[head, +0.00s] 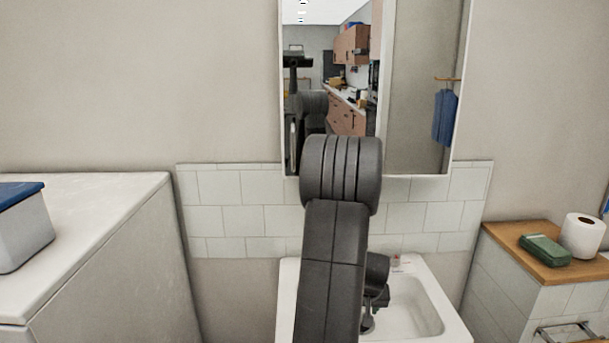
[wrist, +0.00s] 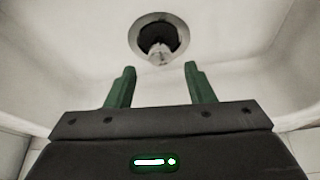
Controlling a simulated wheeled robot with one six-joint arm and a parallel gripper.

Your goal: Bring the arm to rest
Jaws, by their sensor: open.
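My gripper (wrist: 159,80) shows in the wrist view with its two green fingers apart and nothing between them. It points into the white basin of the sink (wrist: 70,40), toward the round dark drain (wrist: 153,38). Something pale and small shows at the drain; I cannot tell what it is. In the head view my arm rises in front of the sink (head: 437,318) and bends down behind itself into the basin. The arm hides the gripper's fingers and the left part of the basin there.
A mirror cabinet (head: 420,80) hangs on the wall just behind my arm. A white counter (head: 95,200) with a blue-lidded box (head: 22,230) stands left. A wood-topped cabinet at right holds a green soap-like block (head: 545,250) and a paper roll (head: 582,236).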

